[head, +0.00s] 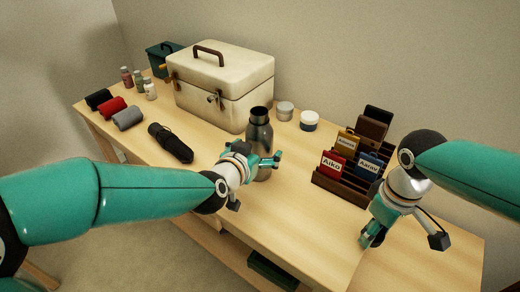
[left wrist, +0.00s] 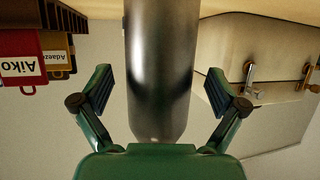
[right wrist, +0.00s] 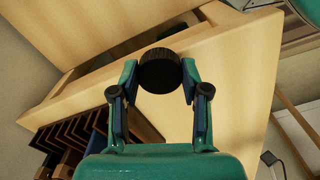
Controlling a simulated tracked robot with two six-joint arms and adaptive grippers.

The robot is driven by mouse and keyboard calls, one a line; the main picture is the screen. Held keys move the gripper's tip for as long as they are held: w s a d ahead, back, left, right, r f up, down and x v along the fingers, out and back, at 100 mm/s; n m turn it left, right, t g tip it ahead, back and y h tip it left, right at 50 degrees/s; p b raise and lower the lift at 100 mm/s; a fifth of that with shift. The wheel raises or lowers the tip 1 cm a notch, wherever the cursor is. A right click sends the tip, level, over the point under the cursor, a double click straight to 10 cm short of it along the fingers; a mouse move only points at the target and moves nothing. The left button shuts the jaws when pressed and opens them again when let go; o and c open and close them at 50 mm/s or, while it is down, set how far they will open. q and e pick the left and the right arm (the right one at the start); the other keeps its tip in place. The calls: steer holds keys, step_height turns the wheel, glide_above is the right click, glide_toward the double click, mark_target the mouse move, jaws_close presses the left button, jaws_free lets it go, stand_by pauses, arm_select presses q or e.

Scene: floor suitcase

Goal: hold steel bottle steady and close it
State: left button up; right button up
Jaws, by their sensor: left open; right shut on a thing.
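The steel bottle (head: 260,131) stands upright on the table in front of the cream case. Its shiny grey body fills the middle of the left wrist view (left wrist: 160,70). My left gripper (head: 268,161) is open, with its fingers (left wrist: 158,88) on either side of the bottle and visible gaps between them and the steel. My right gripper (right wrist: 160,72) is shut on a black ribbed cap (right wrist: 159,71).
A cream case (head: 222,85) stands behind the bottle. A dark rack (head: 345,182) with name-tagged wallets stands near my right gripper. A black umbrella (head: 171,143) lies left of the bottle. The table is clear front right of the bottle.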

arm_select(q)
steer(key=shift+x, duration=0.8)
steer(key=shift+s, duration=0.1)
steer(key=shift+c, duration=0.2)
steer(key=c, duration=1.4)
steer(key=shift+r, duration=0.2)
